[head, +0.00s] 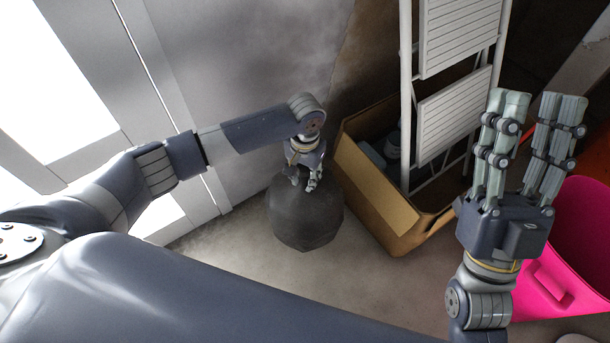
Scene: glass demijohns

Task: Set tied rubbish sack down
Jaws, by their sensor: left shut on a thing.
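The tied rubbish sack (304,222) is a dark grey, rounded bundle in the middle of the head view, beside the grey wall. My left gripper (305,184) points down and is shut on the top of the sack. The sack's neck is mostly hidden by the fingers. The sack is at or close to the floor; I cannot tell whether it touches. My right gripper (533,100) is raised at the right, fingers pointing up and spread apart, with nothing between them.
A cardboard box (385,203) with greyish items inside stands just right of the sack. A white step ladder (452,120) rises by the box. A bright pink bucket (545,290) is at the right, partly behind my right gripper. The floor (345,275) in front of the sack is clear.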

